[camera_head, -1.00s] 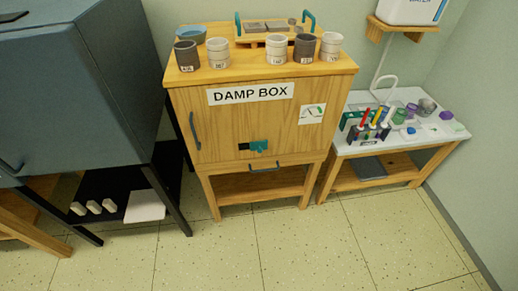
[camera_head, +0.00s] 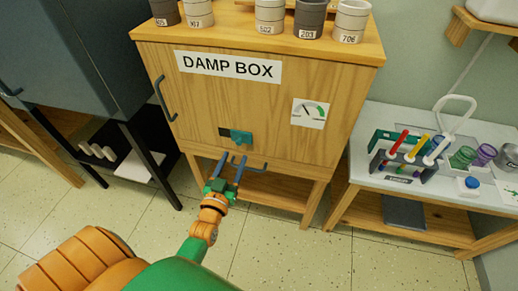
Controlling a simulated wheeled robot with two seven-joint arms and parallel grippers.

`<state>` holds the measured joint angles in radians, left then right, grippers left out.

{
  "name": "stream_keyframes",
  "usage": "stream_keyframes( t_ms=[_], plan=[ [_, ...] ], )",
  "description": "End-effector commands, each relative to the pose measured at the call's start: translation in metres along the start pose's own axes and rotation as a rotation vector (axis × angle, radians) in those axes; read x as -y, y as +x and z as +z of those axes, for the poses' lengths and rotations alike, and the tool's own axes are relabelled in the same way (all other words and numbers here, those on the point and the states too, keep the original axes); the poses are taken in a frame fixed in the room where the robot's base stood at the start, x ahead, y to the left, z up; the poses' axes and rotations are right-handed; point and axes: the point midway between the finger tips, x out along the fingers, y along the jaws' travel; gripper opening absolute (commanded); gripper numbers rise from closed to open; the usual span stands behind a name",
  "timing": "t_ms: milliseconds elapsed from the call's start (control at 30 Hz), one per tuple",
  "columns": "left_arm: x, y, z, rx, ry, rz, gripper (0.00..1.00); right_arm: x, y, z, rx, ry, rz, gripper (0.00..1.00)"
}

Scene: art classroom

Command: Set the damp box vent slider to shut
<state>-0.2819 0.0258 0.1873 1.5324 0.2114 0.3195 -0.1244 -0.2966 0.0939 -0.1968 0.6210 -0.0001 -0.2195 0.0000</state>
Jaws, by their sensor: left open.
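The damp box (camera_head: 200,105) is a wooden cabinet with a white "DAMP BOX" label on its front. Its vent slider (camera_head: 241,137) is a teal knob low on the front, with a dark slot strip (camera_head: 224,132) showing to its left. My left gripper (camera_head: 232,160) is open and empty, its two dark fingers pointing up toward the slider from just below. It appears apart from the slider, though the exact distance is hard to tell. My right gripper is out of view.
A vertical door handle (camera_head: 164,98) is at the left. Several clay cylinders stand on top. A white side table (camera_head: 440,190) holds tools and jars.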

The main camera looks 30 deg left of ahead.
Motion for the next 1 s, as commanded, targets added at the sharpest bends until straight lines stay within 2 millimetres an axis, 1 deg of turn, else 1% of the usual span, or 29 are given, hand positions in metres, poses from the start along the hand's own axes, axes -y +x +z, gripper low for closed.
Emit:
stream_keyframes(
  t_ms=[33, 100, 200, 267, 367, 567, 667, 700, 767, 800, 1000],
  plan=[
    [0.0, 0.011, 0.0, -0.002, 0.001, 0.0, 0.56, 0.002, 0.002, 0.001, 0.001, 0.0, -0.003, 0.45],
    [0.0, 0.026, 0.001, -0.001, 0.001, 0.001, 0.56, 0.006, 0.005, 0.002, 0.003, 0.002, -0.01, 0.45],
    [-0.001, 0.044, 0.001, 0.0, 0.002, 0.002, 0.56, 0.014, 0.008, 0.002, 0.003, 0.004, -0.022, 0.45],
    [-0.001, 0.052, 0.002, 0.002, 0.001, 0.002, 0.56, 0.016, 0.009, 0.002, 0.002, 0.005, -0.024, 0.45],
    [-0.001, 0.058, 0.001, 0.005, 0.001, 0.002, 0.56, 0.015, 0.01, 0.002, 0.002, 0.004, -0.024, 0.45],
    [-0.001, 0.059, 0.001, 0.006, 0.001, 0.002, 0.56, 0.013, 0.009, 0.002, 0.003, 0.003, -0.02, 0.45],
    [-0.001, 0.059, 0.001, 0.006, 0.001, 0.002, 0.32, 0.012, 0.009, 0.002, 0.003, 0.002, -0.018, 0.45],
    [-0.001, 0.059, 0.001, 0.006, 0.001, 0.002, 0.21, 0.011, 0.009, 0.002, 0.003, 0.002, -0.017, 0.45],
    [-0.001, 0.058, 0.001, 0.007, 0.001, 0.002, 0.05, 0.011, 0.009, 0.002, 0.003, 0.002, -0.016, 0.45],
    [-0.001, 0.058, 0.001, 0.007, 0.001, 0.003, 0.0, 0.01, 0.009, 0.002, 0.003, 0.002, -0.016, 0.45],
    [-0.001, 0.058, 0.001, 0.007, 0.001, 0.003, 0.0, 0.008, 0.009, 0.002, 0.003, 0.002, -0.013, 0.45]
  ],
)
